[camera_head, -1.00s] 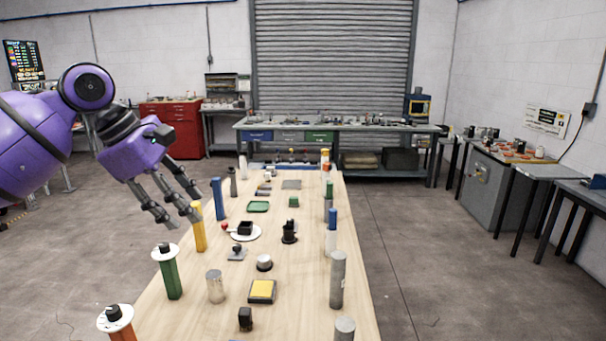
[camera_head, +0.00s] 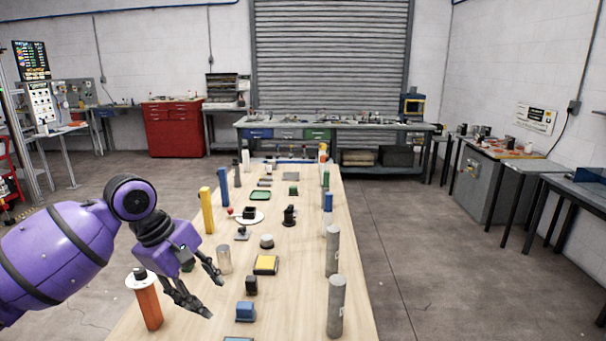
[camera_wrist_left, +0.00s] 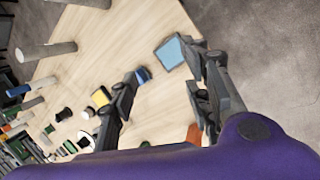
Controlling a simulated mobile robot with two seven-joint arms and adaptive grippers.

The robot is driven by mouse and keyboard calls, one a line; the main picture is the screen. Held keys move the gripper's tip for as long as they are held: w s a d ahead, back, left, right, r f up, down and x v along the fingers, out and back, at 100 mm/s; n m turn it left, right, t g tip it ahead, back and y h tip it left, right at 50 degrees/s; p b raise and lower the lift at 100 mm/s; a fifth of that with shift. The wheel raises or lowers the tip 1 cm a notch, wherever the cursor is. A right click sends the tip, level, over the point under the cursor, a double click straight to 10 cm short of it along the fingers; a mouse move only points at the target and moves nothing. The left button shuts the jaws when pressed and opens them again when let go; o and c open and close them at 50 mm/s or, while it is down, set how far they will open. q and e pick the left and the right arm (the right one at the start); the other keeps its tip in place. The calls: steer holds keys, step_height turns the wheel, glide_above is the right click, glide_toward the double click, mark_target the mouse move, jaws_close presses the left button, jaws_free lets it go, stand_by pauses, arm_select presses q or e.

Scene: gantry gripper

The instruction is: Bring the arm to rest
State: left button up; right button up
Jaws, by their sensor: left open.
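My left arm is purple and comes in from the left in the head view. Its left gripper (camera_head: 215,291) is dark, with its fingers spread apart and nothing between them. It hangs over the left edge of the wooden table (camera_head: 296,277), between the orange post (camera_head: 149,303) and the small blue block (camera_head: 245,311). In the left wrist view the open fingers of the left gripper (camera_wrist_left: 165,100) frame bare table top, with a light blue square pad (camera_wrist_left: 170,53) beyond. A green post behind the gripper is mostly hidden. My right gripper is not in view.
Several posts line both long edges of the table, among them a yellow post (camera_head: 207,211) and grey cylinders (camera_head: 335,306). A yellow-topped block (camera_head: 265,264), a clear cylinder (camera_head: 224,260) and a black block (camera_head: 251,285) stand near the gripper. Open floor lies right of the table.

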arm_select(q)
steer(key=s+d+f+m, duration=0.2)
steer(key=s+f+m, duration=0.3)
steer(key=s+f, duration=0.6)
steer(key=s+d+f+m, duration=0.2)
steer(key=s+f+m, duration=0.2)
steer(key=s+f, duration=0.7)
steer(key=s+a+f+m+y, duration=0.2)
steer(key=s+a+f, duration=0.15)
steer(key=s, duration=0.55)
steer(key=s+a+f+m+y, duration=0.1)
steer(key=s+a+f+y, duration=0.2)
steer(key=s, duration=0.5)
steer(key=w+d+f+t, duration=0.1)
steer(key=w+f+t, duration=0.2)
steer(key=f, duration=0.3)
steer(key=w+d+f+t+h+b, duration=0.1)
steer(key=w+f+t, duration=0.2)
steer(key=f, duration=0.3)
steer(key=shift+d+m, duration=0.3)
steer(key=shift+m, duration=0.1)
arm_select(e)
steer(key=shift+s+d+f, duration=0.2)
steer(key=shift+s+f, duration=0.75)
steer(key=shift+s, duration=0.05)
